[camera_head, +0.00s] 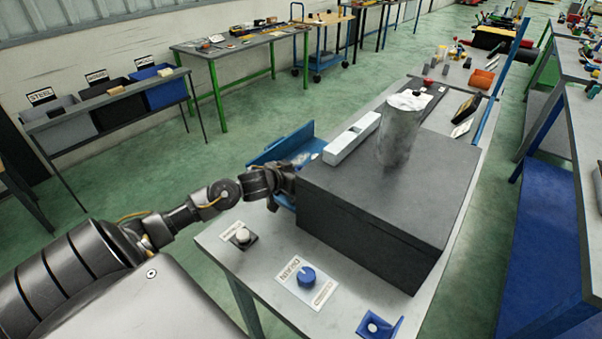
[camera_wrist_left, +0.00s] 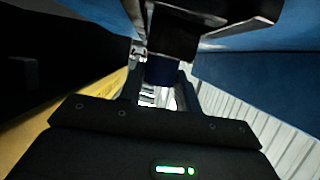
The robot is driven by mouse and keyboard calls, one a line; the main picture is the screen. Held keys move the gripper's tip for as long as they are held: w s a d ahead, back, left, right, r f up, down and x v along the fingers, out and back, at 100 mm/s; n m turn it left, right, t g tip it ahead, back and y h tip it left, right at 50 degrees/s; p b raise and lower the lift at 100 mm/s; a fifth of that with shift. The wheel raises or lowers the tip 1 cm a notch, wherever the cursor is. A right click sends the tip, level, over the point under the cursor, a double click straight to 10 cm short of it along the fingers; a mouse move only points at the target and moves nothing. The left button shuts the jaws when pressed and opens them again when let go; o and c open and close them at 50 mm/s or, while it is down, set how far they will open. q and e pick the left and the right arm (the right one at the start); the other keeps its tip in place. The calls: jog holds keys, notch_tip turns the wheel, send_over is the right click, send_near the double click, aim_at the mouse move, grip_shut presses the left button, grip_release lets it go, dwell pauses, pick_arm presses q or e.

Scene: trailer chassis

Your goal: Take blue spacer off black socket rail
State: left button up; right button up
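My left arm reaches in from the left in the head view, and its wrist ends beside the large dark grey box, next to a blue bracket (camera_head: 283,149). The fingers are hidden there. In the left wrist view my left gripper (camera_wrist_left: 162,92) has a finger on each side of a small dark blue piece (camera_wrist_left: 162,71), which looks like the blue spacer. A black round part (camera_wrist_left: 172,38), possibly the socket rail, sits directly above it. I cannot tell whether the fingers press on the piece. The right gripper is not in view.
The dark grey box (camera_head: 370,235) fills the middle of the table (camera_head: 225,251), with a grey cylinder (camera_head: 399,140) and a white bar (camera_head: 352,139) at its far side. A blue knob (camera_head: 307,276) on a labelled plate and a small blue bracket (camera_head: 380,327) lie in front.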

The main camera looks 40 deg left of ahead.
pick_arm(q)
grip_shut()
jog(key=shift+r, duration=0.1)
jog(key=shift+r, duration=0.55)
jog(key=w+a+r+b, duration=0.3)
jog(key=w+a+r, duration=0.4)
jog(key=a+r, duration=0.4)
jog(key=shift+a+r, duration=0.4)
jog(key=shift+a, duration=0.15)
